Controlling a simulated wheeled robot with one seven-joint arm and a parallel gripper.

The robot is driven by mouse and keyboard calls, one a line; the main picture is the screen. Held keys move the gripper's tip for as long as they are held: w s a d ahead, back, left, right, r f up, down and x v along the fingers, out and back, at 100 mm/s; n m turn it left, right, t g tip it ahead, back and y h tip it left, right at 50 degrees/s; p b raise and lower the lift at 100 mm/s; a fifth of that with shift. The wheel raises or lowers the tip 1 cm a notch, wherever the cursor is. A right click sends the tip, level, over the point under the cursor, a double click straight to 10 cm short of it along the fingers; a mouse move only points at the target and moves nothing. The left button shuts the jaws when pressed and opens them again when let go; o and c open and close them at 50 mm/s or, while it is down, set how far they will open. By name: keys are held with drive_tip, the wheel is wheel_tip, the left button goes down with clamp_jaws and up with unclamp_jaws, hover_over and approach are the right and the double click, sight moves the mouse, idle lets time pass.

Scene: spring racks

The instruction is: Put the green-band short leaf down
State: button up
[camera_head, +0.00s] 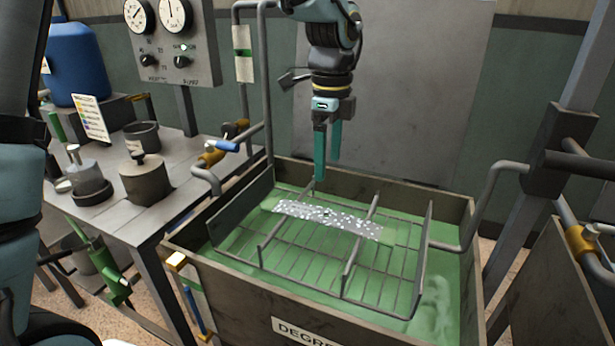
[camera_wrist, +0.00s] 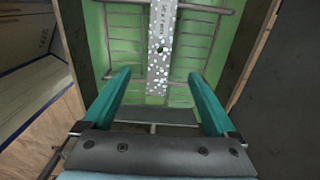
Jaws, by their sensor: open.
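The short leaf (camera_head: 325,216) is a flat, pale, speckled strip with green showing at its ends. It lies across the wire rack (camera_head: 347,280) in the green-filled tank in the head view. It also shows in the wrist view (camera_wrist: 161,50), running away from me between the fingers, with a dark hole near its middle. My gripper (camera_head: 327,170) hangs above the back of the tank, pointing down. The leaf is clear of both fingers.
The tank (camera_head: 225,292) has raised walls, and pipes rise at its left and right. A grey bench (camera_head: 105,205) with pots stands at the left. A gauge panel (camera_head: 170,45) is behind it. The space above the rack is clear apart from my gripper.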

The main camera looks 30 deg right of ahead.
drive_tip(key=shift+r, duration=0.1)
drive_tip(key=w+a+f+n, duration=0.1)
drive_tip(key=w+a+n, duration=0.35)
drive_tip(key=a, duration=0.35)
drive_tip(key=w+a+f+n, duration=0.1)
drive_tip(key=w+a+n, duration=0.2)
drive_tip(key=a+n, duration=0.35)
drive_tip(key=w+a+f+n, duration=0.2)
drive_tip(key=w+a+n, duration=0.2)
drive_tip(key=a, duration=0.5)
drive_tip(key=s+a+f+n, duration=0.1)
drive_tip(key=a+n, duration=0.5)
drive_tip(key=a, duration=0.3)
drive_tip(key=s+a+f+n+t, duration=0.1)
drive_tip(key=a+n, duration=0.6)
drive_tip(key=a, duration=0.1)
drive_tip(key=shift+s+a+f+t, duration=0.15)
drive_tip(key=shift+s+a+t, duration=0.1)
drive_tip(key=shift+a+t, duration=0.1)
